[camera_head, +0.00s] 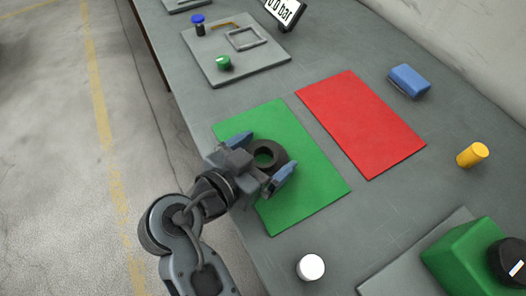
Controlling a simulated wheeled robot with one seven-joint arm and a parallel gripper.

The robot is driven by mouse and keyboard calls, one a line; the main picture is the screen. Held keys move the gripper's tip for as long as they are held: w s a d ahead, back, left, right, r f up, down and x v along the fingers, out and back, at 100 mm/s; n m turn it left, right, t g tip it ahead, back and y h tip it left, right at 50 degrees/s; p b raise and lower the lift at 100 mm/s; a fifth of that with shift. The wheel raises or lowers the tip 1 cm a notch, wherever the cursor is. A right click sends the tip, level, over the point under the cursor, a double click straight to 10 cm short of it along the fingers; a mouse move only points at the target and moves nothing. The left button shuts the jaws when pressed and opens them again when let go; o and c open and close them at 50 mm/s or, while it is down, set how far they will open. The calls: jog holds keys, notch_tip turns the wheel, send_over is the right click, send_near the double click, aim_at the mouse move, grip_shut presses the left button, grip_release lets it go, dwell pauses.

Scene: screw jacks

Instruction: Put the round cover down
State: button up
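Part of the cover is hidden by the gripper. I cannot tell whether the cover touches the mat or is held just above it.
A bare red mat (360,122) lies to the right. A blue block (409,81), a yellow cylinder (472,155), a white cylinder (311,267) and a green box with a black knob (468,258) stand around. A grey board (262,62) with small parts and a pressure display (285,10) are behind.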

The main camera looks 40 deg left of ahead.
jog(key=shift+r, duration=0.15)
jog(key=shift+s+r, duration=0.1)
jog(key=shift+s, duration=0.3)
jog(key=b+v, duration=0.1)
jog(key=v, duration=1)
jog(key=shift+s+r, duration=0.1)
jog(key=shift+s, duration=0.05)
